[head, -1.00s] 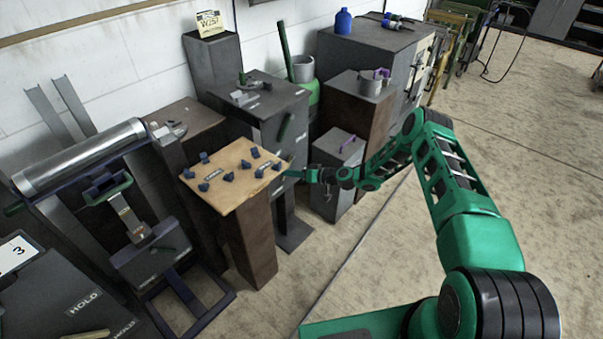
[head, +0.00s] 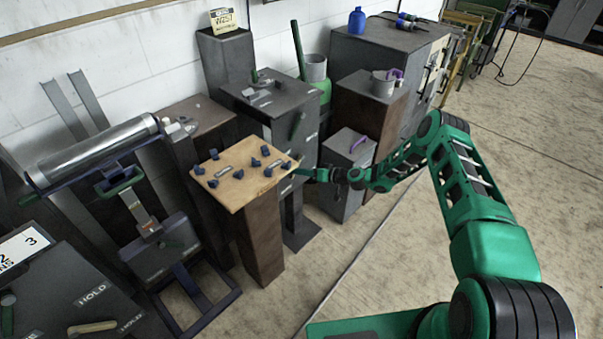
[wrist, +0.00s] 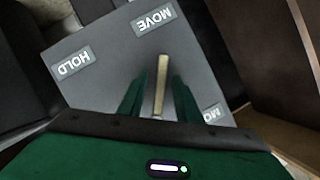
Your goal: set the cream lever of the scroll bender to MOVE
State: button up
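In the wrist view a cream lever (wrist: 162,80) stands out over a grey panel (wrist: 110,75) and points up the picture, close to the upside-down MOVE label (wrist: 153,22). The HOLD label (wrist: 72,58) is at the panel's left. A partly covered label starting MO (wrist: 212,112) is at the right. The two green fingers of my gripper (wrist: 159,82) are open, one on each side of the lever, with narrow gaps. In the head view my gripper (head: 303,172) is at the right edge of the wooden board. The lever between its fingers cannot be made out there.
The wooden board (head: 232,196) with several blue pegs stands left of my gripper. A dark cabinet (head: 270,100) stands behind it. A low grey cabinet (head: 345,180) is at the right. Another cream handle (head: 92,327) lies by HOLD labels at lower left. The front floor is clear.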

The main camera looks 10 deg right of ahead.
jog(key=v, duration=1)
jog(key=shift+d, duration=0.25)
jog(key=s+d+r+g+h, duration=0.2)
jog(key=s+d+r+h, duration=0.1)
jog(key=s+d+r, duration=0.5)
jog(key=s+d+r+m+g+h, duration=0.1)
jog(key=s+d+r+g+h, duration=0.2)
jog(key=s+r, duration=0.5)
jog(key=s+d+r+g+h, duration=0.1)
jog(key=s+d+r+h, duration=0.2)
jog(key=s+d+r, duration=0.55)
jog(key=s+d+r+m+g+h, duration=0.1)
jog(key=s+r+m, duration=0.3)
jog(key=s, duration=1)
jog(key=s+d+r+m+g+h, duration=0.1)
jog(key=s+r+m, duration=0.3)
jog(key=s+r, duration=0.6)
jog(key=s+d, duration=0.1)
jog(key=s, duration=0.3)
jog(key=shift+s+d+r+m, duration=0.15)
jog(key=shift+s+r+m, duration=0.15)
